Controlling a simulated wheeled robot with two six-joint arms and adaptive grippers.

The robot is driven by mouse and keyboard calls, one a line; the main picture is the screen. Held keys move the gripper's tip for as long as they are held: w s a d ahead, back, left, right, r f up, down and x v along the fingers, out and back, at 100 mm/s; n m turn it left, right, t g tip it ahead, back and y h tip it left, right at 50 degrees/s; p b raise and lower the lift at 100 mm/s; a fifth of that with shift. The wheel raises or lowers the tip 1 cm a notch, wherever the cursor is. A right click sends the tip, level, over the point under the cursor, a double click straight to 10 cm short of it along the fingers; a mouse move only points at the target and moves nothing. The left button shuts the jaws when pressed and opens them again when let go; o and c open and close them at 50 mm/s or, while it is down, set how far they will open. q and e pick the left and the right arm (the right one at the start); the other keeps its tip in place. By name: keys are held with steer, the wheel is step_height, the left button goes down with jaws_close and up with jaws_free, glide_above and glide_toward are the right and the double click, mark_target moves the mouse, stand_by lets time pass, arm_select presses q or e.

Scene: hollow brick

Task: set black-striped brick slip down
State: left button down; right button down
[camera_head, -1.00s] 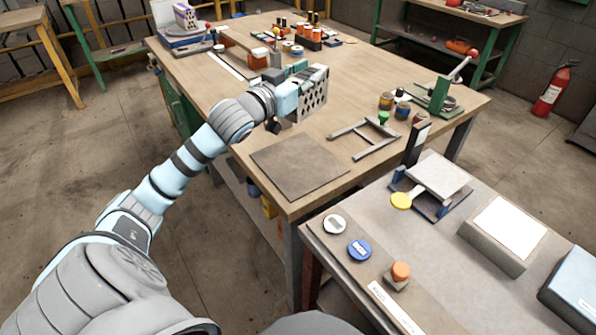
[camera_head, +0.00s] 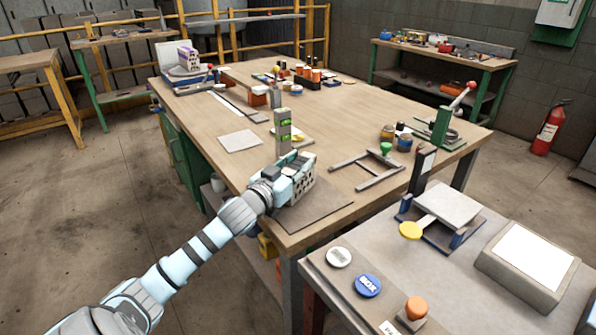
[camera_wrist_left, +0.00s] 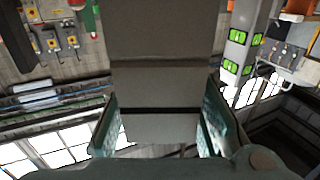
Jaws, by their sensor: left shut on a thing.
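My left gripper (camera_head: 288,180) is shut on a pale grey block (camera_head: 304,182) with rows of dark holes, which I take for the brick slip. In the left wrist view, the block (camera_wrist_left: 160,90) fills the middle between the two green finger pads (camera_wrist_left: 160,128), and dark bands cross its face. In the head view the block is at the far part of a dark grey square mat (camera_head: 318,212) on the wooden table. I cannot tell whether its underside touches the mat. The gripper hides part of it. My right gripper is not in view.
A grey post with green lights (camera_head: 283,130) stands just behind the gripper. A pale flat plate (camera_head: 240,140) lies to its left. A grey metal frame (camera_head: 367,168) lies to the right, near several small jars (camera_head: 404,142). The mat's front part is clear.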

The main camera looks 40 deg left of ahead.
mark_target(285, 174)
arm_select(q)
steer(key=c, duration=1.7)
jaws_free()
steer(key=o, duration=0.5)
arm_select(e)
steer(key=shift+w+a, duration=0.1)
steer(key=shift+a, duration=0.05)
arm_select(q)
steer(key=s, duration=0.5)
steer(key=shift+s+d+p, duration=0.2)
steer(key=shift+s+p, duration=0.05)
steer(key=shift+p, duration=0.05)
steer(key=s+p, duration=0.2)
steer(key=s, duration=0.1)
steer(key=s+p, duration=0.1)
steer(key=s, duration=0.1)
steer(key=shift+s+d+r, duration=0.2)
steer(key=shift+d, duration=0.1)
steer(key=shift+s+d+f+p, duration=0.1)
steer(key=shift+s+p, duration=0.25)
steer(key=shift+s, duration=0.2)
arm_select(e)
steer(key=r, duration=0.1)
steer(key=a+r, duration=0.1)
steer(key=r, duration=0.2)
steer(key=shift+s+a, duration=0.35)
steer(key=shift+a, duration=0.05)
